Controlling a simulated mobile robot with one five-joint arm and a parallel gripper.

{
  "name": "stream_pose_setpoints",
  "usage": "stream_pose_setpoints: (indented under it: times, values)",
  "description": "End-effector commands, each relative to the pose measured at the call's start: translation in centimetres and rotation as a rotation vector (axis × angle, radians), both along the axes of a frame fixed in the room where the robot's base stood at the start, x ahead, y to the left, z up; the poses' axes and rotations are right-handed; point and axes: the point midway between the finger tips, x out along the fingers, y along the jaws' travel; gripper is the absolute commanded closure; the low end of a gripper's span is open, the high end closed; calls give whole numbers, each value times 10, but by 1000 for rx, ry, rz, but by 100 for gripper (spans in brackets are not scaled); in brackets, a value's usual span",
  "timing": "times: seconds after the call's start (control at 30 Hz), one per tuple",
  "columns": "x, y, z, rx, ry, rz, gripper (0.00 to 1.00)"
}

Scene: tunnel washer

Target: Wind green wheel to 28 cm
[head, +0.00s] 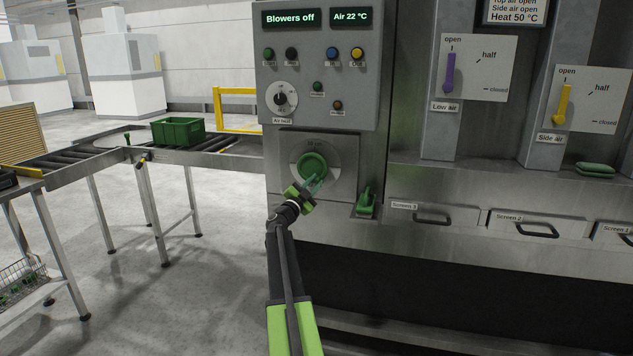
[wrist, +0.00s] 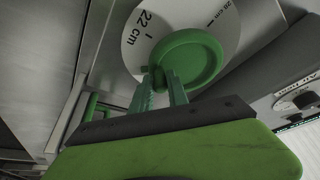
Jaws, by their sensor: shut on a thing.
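The green wheel (head: 312,168) sits on a round pale dial on the machine's front, below the control panel. In the wrist view the green wheel (wrist: 192,60) shows close up, with the dial (wrist: 136,60) behind it marked "22 cm" on the left and "28 cm" at the upper right. My gripper (head: 312,184) is at the lower edge of the wheel. In the wrist view its two fingers (wrist: 160,86) are shut on a part at the wheel's lower left rim. Which mark the wheel is set to cannot be told.
A green lever (head: 366,203) stands just right of the wheel. The control panel (head: 322,60) above carries buttons and a knob and reads "Blowers off". Screen drawers (head: 433,216) lie to the right. A roller conveyor (head: 200,157) with a green crate (head: 178,131) stands left.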

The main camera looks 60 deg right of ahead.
Motion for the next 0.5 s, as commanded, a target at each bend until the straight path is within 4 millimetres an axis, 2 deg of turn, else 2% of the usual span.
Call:
stream_pose_setpoints:
  times: [0.5]
  values:
    - [6, 3, -3, 30, -96, 4, 100]
